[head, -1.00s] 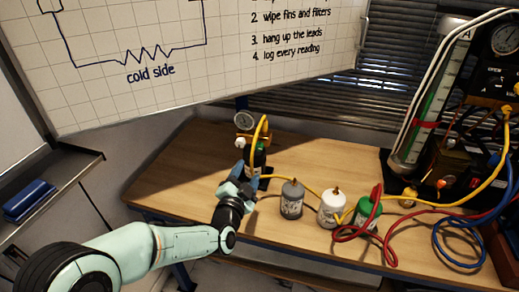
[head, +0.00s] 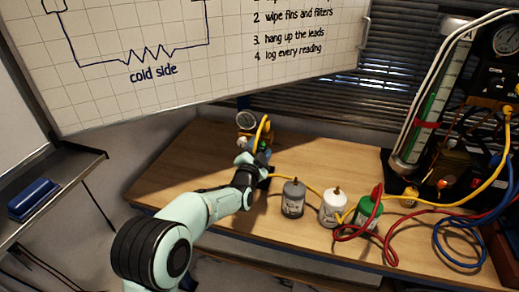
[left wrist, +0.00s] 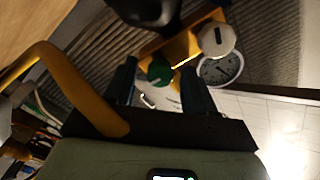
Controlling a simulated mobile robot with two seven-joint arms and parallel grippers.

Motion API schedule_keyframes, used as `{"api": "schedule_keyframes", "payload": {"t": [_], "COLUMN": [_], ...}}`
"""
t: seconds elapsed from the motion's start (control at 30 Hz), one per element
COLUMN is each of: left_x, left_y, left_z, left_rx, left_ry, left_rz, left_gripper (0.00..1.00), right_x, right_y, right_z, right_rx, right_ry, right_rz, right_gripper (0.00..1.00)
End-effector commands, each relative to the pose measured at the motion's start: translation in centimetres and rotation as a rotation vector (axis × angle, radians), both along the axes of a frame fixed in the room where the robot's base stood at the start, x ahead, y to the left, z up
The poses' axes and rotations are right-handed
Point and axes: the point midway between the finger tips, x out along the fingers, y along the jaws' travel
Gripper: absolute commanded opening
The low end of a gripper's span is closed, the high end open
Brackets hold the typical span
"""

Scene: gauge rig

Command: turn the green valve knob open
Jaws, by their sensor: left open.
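The green valve knob (left wrist: 159,70) shows in the left wrist view, on a yellow-brass fitting (left wrist: 182,45) beside a white knob (left wrist: 216,38). My left gripper (left wrist: 158,86) is open, with one dark finger on each side of the green knob in that view. I cannot tell whether the fingers touch it. In the head view, my left gripper (head: 252,156) is right in front of the valve assembly and hides much of it. My right gripper is not in view.
A yellow hose (left wrist: 82,88) arches close beside the gripper's left finger in the wrist view. Grey (head: 293,198), white (head: 334,207) and green (head: 367,213) canisters stand right of my arm, with red hoses (head: 391,232) beyond. The table's left side (head: 185,175) is clear.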

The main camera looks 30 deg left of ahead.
Motion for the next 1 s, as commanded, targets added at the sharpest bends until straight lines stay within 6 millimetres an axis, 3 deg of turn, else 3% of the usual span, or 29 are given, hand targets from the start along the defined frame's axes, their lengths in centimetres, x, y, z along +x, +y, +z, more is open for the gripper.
{"api": "schedule_keyframes", "payload": {"t": [0.07, 0.1, 0.23, 0.27, 0.67, 1.0], "left_x": [0.0, 0.0, 0.0, 0.0, 0.0, 0.0], "left_y": [0.0, 0.0, 0.0, 0.0, 0.0, 0.1], "left_z": [0.0, 0.0, 0.0, 0.0, -0.1, -0.3], "left_rx": [0.0, 0.0, 0.0, 0.0, -0.058, -0.299], "left_ry": [0.0, 0.0, 0.0, 0.0, -0.015, -0.077], "left_rz": [0.0, 0.0, 0.0, 0.0, 0.0, 0.001], "left_gripper": [0.55, 0.48, 0.06, 0.0, 0.0, 0.0], "right_x": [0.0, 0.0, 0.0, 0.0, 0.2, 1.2], "right_y": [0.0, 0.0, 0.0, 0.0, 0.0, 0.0], "right_z": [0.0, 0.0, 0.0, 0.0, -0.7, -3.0], "right_rx": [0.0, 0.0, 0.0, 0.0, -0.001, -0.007], "right_ry": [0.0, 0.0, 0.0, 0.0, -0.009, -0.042], "right_rz": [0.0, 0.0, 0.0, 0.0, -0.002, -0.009], "right_gripper": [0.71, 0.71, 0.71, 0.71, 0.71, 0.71]}}
